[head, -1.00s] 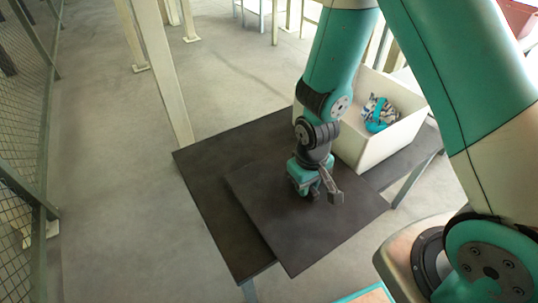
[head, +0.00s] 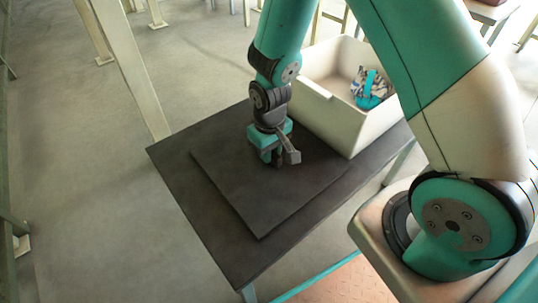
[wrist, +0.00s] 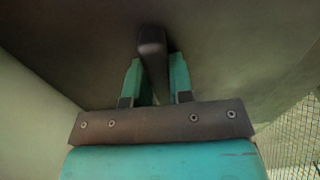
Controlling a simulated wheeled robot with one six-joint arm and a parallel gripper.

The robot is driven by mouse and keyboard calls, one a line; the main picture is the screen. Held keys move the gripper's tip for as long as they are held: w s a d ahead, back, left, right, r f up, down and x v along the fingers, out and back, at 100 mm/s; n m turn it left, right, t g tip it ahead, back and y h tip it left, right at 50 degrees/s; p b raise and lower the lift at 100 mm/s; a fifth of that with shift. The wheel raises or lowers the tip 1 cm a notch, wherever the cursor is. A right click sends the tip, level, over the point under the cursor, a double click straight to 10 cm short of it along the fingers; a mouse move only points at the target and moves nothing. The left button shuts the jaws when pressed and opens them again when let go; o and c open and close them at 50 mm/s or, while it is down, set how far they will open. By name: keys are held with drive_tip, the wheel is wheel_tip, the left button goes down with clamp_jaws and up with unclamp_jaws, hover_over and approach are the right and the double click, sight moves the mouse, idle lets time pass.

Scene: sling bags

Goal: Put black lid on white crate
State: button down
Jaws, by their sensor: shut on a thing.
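The black lid (head: 250,205) is a flat dark square panel over the dark tabletop in the head view. I cannot tell whether it touches the table or hangs just above it. My gripper (head: 278,160) points down at the lid's middle and is shut on its raised handle. In the wrist view the black handle (wrist: 152,50) stands between the two teal fingers, with the lid's dark face (wrist: 235,50) behind. The white crate (head: 322,112) stands upright on the table, right of and behind the lid. It is open at the top, and a patterned blue-and-grey bag (head: 370,90) lies inside.
The dark table (head: 185,165) shows a bare strip left of the lid. A pale post (head: 125,70) stands just behind its left corner. Open floor (head: 80,200) lies to the left. My upper arm covers part of the crate's right side.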

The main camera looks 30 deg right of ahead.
drive_tip(key=c, duration=1)
unclamp_jaws()
